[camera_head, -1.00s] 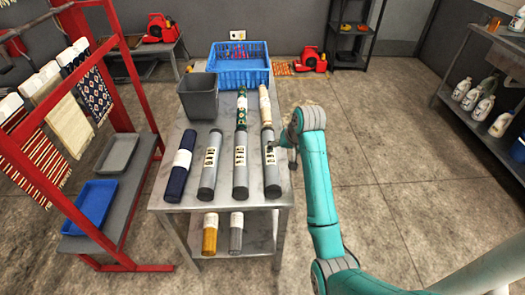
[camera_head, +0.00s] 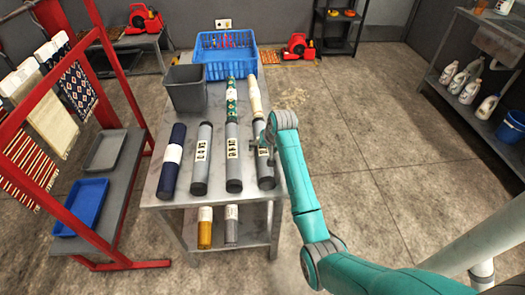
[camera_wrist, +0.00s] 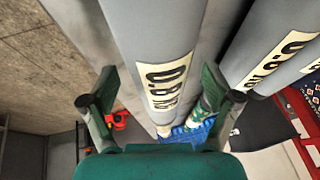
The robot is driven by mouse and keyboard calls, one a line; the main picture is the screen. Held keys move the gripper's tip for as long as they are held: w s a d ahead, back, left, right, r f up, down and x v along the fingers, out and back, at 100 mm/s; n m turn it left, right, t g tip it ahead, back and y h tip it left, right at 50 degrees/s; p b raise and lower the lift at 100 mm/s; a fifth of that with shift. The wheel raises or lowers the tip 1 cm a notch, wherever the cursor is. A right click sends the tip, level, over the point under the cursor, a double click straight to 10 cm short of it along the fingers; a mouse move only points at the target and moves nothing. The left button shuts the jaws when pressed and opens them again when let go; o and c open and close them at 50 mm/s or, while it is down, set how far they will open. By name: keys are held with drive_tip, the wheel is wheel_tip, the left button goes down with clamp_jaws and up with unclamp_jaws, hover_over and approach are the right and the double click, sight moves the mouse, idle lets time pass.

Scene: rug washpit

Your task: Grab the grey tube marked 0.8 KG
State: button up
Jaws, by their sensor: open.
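Three grey tubes with dark end caps and pale labels lie side by side on the metal table (camera_head: 150,203): a left one (camera_head: 201,160), a middle one (camera_head: 233,160) and a right one (camera_head: 263,172). My gripper (camera_head: 262,148) is at the right tube, covering part of its label in the head view. In the wrist view my gripper (camera_wrist: 158,100) is open, with the right tube (camera_wrist: 150,28) showing between its fingers. That tube's sideways label seems to start with 0.8; the rest is hard to read. I cannot tell whether the fingers touch it.
A navy roll (camera_head: 171,165) lies left of the tubes. Green patterned (camera_head: 231,98) and cream (camera_head: 254,97) rolls lie behind them. A grey bin (camera_head: 186,90) and blue crate (camera_head: 226,68) stand at the back. A red rug rack (camera_head: 110,80) is left; floor right of the table is clear.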

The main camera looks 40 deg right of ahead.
drive_tip(key=shift+w+f, duration=0.3)
drive_tip(key=shift+f, duration=0.25)
clamp_jaws()
drive_tip(key=shift+r, duration=0.1)
